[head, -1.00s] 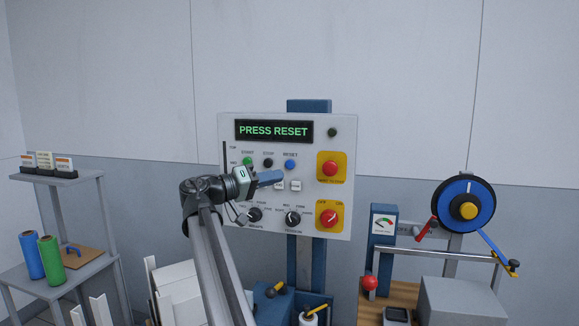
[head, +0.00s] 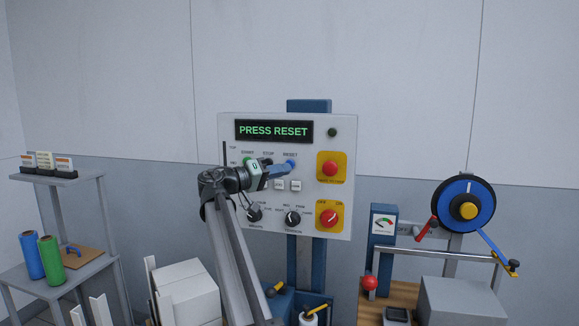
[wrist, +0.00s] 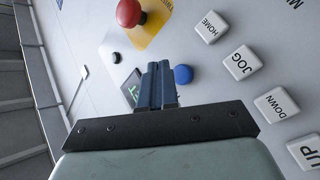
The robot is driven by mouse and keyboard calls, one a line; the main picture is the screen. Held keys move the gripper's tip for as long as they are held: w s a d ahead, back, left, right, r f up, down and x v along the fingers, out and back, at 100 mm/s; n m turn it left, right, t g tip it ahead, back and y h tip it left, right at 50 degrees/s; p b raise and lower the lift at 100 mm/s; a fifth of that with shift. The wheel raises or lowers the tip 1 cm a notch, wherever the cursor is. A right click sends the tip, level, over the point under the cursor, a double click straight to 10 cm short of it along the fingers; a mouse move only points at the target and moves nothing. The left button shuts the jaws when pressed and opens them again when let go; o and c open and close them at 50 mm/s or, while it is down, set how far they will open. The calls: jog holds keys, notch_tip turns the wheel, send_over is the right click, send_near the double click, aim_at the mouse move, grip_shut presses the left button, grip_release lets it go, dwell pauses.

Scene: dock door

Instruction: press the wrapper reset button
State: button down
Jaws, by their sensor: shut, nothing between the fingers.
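The control panel (head: 230,131) is a white box on a blue post, and its display (head: 273,130) reads "PRESS RESET". The blue reset button (head: 291,163) sits under the RESET label and also shows in the wrist view (wrist: 183,74). My gripper (head: 288,169) is shut and empty, with its blue fingers pointing at the panel. The fingertips are at or just beside the reset button; in the wrist view the button shows just right of the fingers (wrist: 160,70). I cannot tell whether they touch it. The button does not look covered in the wrist view.
A red emergency stop (head: 330,168) on yellow is right of the reset button, with a red rotary switch (head: 329,217) below. JOG (wrist: 241,63), HOME and other white keys lie close by. The wall above the panel is clear.

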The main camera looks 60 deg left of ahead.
jog(key=shift+w+a, duration=0.5)
jog(key=shift+w+a, duration=0.1)
jog(key=shift+a, duration=0.05)
dwell(1.7)
jog(key=shift+w+a, duration=0.15)
jog(key=shift+w, duration=0.05)
jog(key=shift+w+a, duration=0.35)
dwell(1.1)
jog(key=shift+s+d, duration=0.1)
dwell(0.3)
jog(key=shift+s+d, duration=0.55)
jog(key=shift+s+d, duration=1.75)
jog(key=shift+s, duration=0.05)
